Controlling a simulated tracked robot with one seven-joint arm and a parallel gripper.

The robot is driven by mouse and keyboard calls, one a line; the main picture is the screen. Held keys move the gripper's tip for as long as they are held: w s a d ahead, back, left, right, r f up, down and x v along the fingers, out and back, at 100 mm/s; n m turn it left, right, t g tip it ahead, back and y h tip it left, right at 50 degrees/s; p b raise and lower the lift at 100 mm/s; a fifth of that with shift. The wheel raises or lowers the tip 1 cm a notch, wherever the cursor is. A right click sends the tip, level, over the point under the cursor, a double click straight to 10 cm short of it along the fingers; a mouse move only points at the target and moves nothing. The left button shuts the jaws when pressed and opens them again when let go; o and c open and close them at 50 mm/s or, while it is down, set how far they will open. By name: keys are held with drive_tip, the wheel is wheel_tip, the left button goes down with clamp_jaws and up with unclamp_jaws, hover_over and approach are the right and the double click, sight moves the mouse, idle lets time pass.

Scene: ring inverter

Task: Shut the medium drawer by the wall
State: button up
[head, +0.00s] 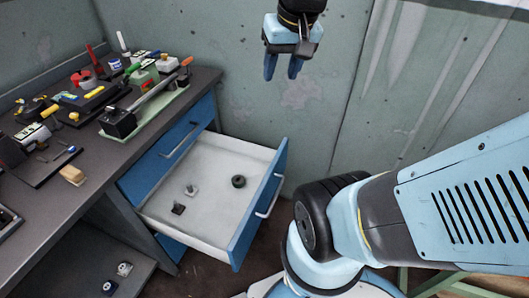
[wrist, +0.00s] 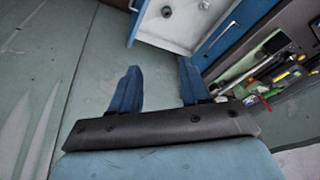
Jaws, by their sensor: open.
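The medium drawer (head: 215,184) is pulled out of the workbench by the wall. It has a white interior, a blue front (head: 258,207) and a pale handle (head: 271,198). A black ring and two small parts lie inside it. The drawer also shows at the top of the wrist view (wrist: 187,22), partly cut off. My gripper (head: 283,68) hangs in front of the wall, above and beyond the drawer, apart from it. Its blue fingers (wrist: 157,85) are spread and empty in the wrist view.
A shut blue drawer (head: 180,138) sits above the open one. The bench top (head: 60,200) carries several tools and parts. A lower shelf (head: 110,262) holds two small items. The green-grey wall (head: 235,70) stands close behind my gripper.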

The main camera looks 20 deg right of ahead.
drive_tip(key=w+d+f+m+g+y, duration=0.1)
drive_tip(key=w+f, duration=0.1)
drive_tip(key=f, duration=0.1)
drive_tip(key=w+d+f+m+g+y, duration=0.1)
drive_tip(key=w+d+f, duration=0.1)
drive_tip(key=f, duration=0.1)
drive_tip(key=w+d+f+m+g+y, duration=0.1)
drive_tip(key=w+d+f+m, duration=0.1)
drive_tip(key=w+f, duration=0.1)
drive_tip(key=shift+w+d+f+g, duration=0.1)
drive_tip(key=shift+d+f+g, duration=0.05)
drive_tip(key=shift+f+g, duration=0.3)
clamp_jaws()
drive_tip(key=w+d+f+m+t+y, duration=0.1)
drive_tip(key=d+f+m+y, duration=0.3)
drive_tip(key=f, duration=0.5)
drive_tip(key=d+f+m+t+y, duration=0.25)
drive_tip(key=d+f+m, duration=0.2)
drive_tip(key=f, duration=0.55)
drive_tip(key=w+d+f+m+t+y, duration=0.1)
drive_tip(key=d+f+m+y, duration=0.35)
drive_tip(key=f, duration=0.45)
drive_tip(key=m+t+h, duration=0.2)
drive_tip(key=m+t, duration=0.7)
approach(275, 169)
drive_tip(key=x, duration=0.6)
drive_tip(key=shift+w+f, duration=0.2)
drive_tip(key=shift+w, duration=0.3)
